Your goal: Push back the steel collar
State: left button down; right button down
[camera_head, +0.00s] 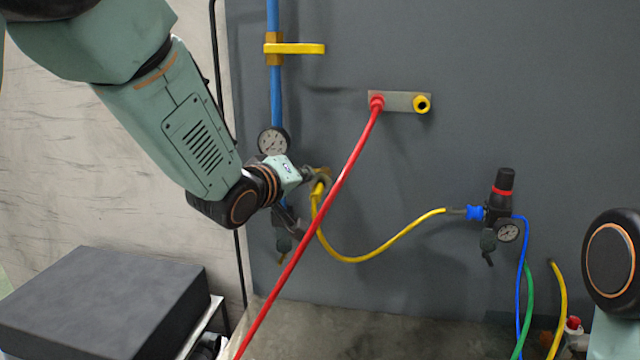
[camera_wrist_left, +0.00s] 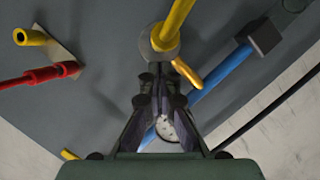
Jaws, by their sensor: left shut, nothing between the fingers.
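My left gripper (camera_head: 316,178) reaches in from the left, shut and empty, at the wall fitting where the yellow hose (camera_head: 380,256) begins. In the left wrist view, its fingertips (camera_wrist_left: 160,78) are just below a greyish ring (camera_wrist_left: 157,56) around the end of the yellow hose (camera_wrist_left: 177,20). This ring looks like the steel collar; whether the fingers touch it I cannot tell. A yellow lever (camera_wrist_left: 187,73) sits beside it. My right gripper is out of view.
A blue pipe (camera_head: 276,95) and a gauge (camera_head: 273,141) are close above my gripper. A black regulator (camera_head: 501,190) stands at the right; a dark box (camera_head: 105,300) is lower left.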

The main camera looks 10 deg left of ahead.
pick_arm(q)
jog(key=s, duration=0.4)
jog(key=shift+s, duration=0.15)
dwell(0.4)
jog(key=shift+s, duration=0.1)
jog(key=shift+f, duration=0.15)
